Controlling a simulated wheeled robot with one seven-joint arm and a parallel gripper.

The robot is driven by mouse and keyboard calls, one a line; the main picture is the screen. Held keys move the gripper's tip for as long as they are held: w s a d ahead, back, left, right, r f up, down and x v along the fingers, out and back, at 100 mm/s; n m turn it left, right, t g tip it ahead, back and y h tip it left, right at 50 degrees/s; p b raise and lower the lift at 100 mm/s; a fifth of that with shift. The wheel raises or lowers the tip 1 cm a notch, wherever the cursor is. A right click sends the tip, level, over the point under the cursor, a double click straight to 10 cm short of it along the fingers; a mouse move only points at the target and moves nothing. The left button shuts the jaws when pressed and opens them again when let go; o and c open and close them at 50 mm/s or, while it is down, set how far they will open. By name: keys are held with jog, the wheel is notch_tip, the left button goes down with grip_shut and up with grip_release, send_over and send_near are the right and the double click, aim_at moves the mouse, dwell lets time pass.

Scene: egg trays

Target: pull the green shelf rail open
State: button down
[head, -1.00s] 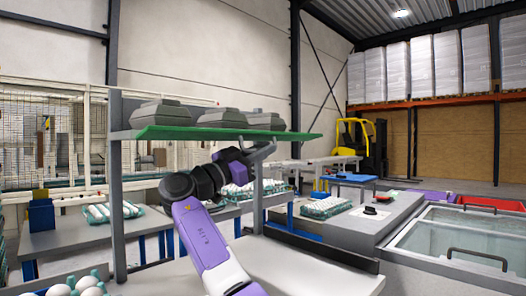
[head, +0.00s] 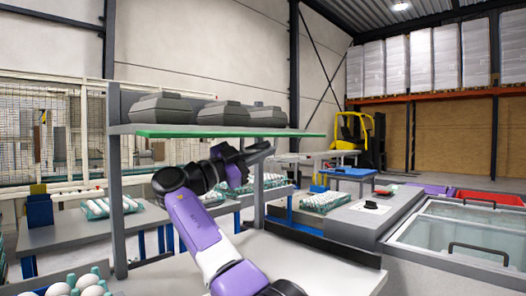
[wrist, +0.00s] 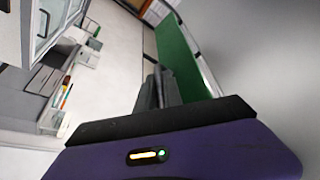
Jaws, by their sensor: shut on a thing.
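The green shelf rail (head: 220,133) runs along the front edge of the raised shelf in the head view. It shows as a long green strip in the wrist view (wrist: 180,55). My gripper (head: 262,147) is at the rail's right half, just under its edge in the head view. In the wrist view my grey fingers (wrist: 157,88) are together against the green strip, shut on the rail. The exact contact is small and partly hidden by the fingers.
Several dark grey egg boxes (head: 222,114) stand on the shelf above the rail. A grey upright (head: 115,190) carries its left end. A pale worktop (head: 310,262) lies below. Egg trays (head: 325,201) rest on tables behind. Glass-topped bins (head: 455,235) are at right.

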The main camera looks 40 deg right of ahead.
jog(key=c, duration=1.8)
grip_release()
jog(key=shift+o, duration=0.2)
jog(key=shift+a, duration=0.1)
jog(key=v, duration=0.7)
jog(key=shift+a+f+p, duration=0.15)
jog(key=shift+a+p, duration=0.15)
jog(key=shift+p, duration=0.15)
